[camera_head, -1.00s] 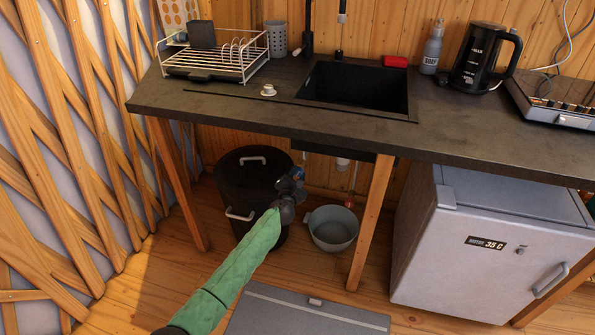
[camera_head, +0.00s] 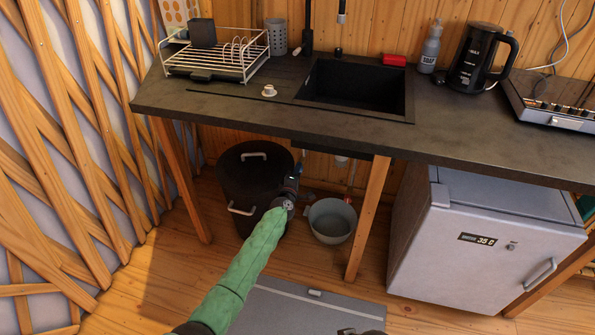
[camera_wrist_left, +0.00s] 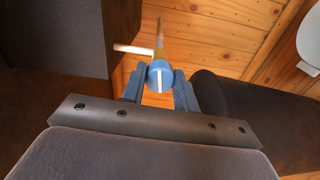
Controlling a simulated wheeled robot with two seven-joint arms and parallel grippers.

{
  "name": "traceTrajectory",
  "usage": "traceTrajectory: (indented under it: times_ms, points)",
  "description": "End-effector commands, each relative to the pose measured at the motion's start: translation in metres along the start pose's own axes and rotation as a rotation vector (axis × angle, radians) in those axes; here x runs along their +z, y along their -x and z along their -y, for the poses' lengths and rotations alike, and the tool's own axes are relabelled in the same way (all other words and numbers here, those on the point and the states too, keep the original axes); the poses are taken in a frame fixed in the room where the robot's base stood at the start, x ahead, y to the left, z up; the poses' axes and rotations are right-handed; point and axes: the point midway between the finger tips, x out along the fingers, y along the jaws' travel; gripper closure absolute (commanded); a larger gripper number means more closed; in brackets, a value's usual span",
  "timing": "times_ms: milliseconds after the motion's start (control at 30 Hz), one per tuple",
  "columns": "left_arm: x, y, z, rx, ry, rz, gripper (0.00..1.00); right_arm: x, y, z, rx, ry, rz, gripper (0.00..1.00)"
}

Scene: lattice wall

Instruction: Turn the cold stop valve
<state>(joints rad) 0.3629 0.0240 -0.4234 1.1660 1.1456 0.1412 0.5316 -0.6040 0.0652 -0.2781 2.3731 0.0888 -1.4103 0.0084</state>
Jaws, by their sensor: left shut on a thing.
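The cold stop valve shows in the left wrist view as a round blue knob (camera_wrist_left: 160,76) with a white stripe across its face. The stripe stands about upright in that view. My left gripper (camera_wrist_left: 159,90) has one blue-grey finger on each side of the knob and is shut on it. In the head view my left gripper (camera_head: 297,168) is under the counter, below the sink and in front of the back wall. The knob is hidden there by my gripper and wrist.
A black lidded bin (camera_head: 247,176) stands left of my left wrist. A grey basin (camera_head: 332,222) stands on the floor to its right. The counter (camera_head: 230,115) is above, with a wooden leg (camera_head: 368,215) and a fridge (camera_head: 485,255) at right.

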Motion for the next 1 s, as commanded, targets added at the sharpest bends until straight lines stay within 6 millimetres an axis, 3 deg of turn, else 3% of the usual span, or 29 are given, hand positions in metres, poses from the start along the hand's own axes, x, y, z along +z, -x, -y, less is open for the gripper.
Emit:
traceTrajectory:
  times_ms: [400,967,1000]
  points:
    - [0.0012,0.001,0.0024,-0.003,-0.187,0.002,0.93,0.0021,0.0093,-0.0044,0.013,-0.003,0.022,0.64]
    - [0.0013,0.0012,0.0031,-0.003,-0.212,0.003,0.93,0.0014,0.0103,-0.0063,0.017,-0.006,0.024,0.64]
    - [0.0013,0.0011,0.0031,-0.003,-0.212,0.003,0.62,0.0011,0.0103,-0.006,0.016,-0.006,0.024,0.64]
